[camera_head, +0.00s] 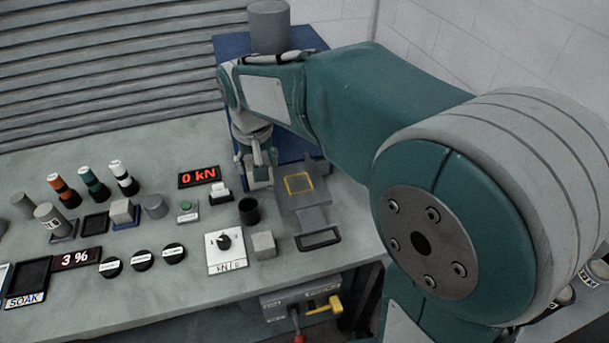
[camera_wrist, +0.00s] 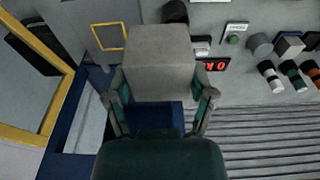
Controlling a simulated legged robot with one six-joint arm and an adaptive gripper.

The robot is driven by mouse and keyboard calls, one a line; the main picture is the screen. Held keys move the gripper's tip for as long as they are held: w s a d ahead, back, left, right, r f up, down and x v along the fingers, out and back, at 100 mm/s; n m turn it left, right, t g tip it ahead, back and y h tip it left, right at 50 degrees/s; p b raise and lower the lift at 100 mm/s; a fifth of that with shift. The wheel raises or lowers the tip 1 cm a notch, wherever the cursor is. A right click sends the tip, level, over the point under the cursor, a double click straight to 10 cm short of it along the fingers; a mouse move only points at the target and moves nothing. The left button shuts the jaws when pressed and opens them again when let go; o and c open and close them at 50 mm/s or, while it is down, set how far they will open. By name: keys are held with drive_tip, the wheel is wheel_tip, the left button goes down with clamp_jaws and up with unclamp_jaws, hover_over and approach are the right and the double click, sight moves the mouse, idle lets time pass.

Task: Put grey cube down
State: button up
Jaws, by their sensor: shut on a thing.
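My gripper (camera_head: 258,168) points down beside the blue press-like stand (camera_head: 309,141), with my arm reaching in from the right. It is shut on a grey cube (camera_head: 260,179). In the wrist view the cube (camera_wrist: 158,50) sits between the two fingers of the gripper (camera_wrist: 160,92). The cube's underside is hidden, so I cannot tell whether it touches anything. A yellow square outline (camera_head: 299,183) on a grey plate lies just right of the held cube. This outline also shows in the wrist view (camera_wrist: 109,37), left of the cube and apart from it.
A second grey cube (camera_head: 263,245) stands near the table's front edge, beside a knob panel (camera_head: 225,251). A dark cup (camera_head: 249,211) stands close to the gripper. A red "0 kN" display (camera_head: 199,177), buttons and several small cylinders lie left. A grey cylinder (camera_head: 268,27) rises behind my arm.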

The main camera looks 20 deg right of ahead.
drive_tip(key=w+d+f, duration=0.2)
drive_tip(key=d, duration=0.1)
drive_tip(key=w+d+f, duration=0.2)
drive_tip(key=d+f, duration=0.1)
drive_tip(key=w+d+f, duration=0.2)
drive_tip(key=d, duration=0.1)
drive_tip(key=shift+w+d+f, duration=0.1)
drive_tip(key=shift+d+f, duration=0.1)
drive_tip(key=shift+d, duration=0.05)
drive_tip(key=shift+w+f, duration=0.2)
drive_tip(key=shift+f, duration=0.25)
wheel_tip(320, 180, down, 3)
drive_tip(key=shift+w+d+f, duration=0.1)
drive_tip(key=shift+w+f, duration=0.05)
drive_tip(key=shift+d+f, duration=0.15)
drive_tip(key=shift+d, duration=0.05)
drive_tip(key=shift+f, duration=0.1)
drive_tip(key=o, duration=1.2)
drive_tip(key=shift+o, duration=0.3)
drive_tip(key=shift+a, duration=0.15)
